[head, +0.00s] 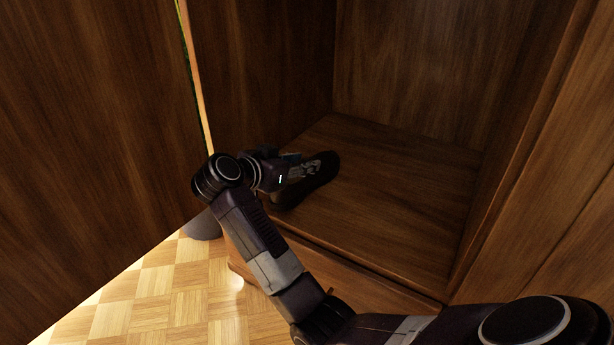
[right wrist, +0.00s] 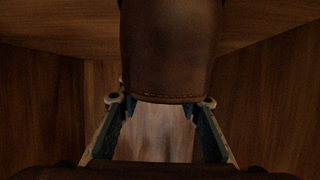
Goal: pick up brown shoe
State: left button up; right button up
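The brown shoe (head: 322,172) lies on the wooden floor of the cabinet, near its left wall, and looks very dark in the head view. My right gripper (head: 314,168) is at the shoe, covering part of it. In the right wrist view the brown leather shoe (right wrist: 170,50) fills the upper middle, with a stitched edge facing the camera. The fingers of my right gripper (right wrist: 162,103) are spread apart, with tips at either side of that edge. Whether they touch the shoe I cannot tell. My left gripper is out of view.
The cabinet floor (head: 400,200) is bare to the right of the shoe. Wooden walls enclose it at the back and sides. A large door panel (head: 90,130) stands at the left. Parquet floor (head: 150,300) lies in front, below the cabinet's front edge.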

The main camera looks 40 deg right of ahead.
grip_shut()
jog(key=shift+r, duration=0.1)
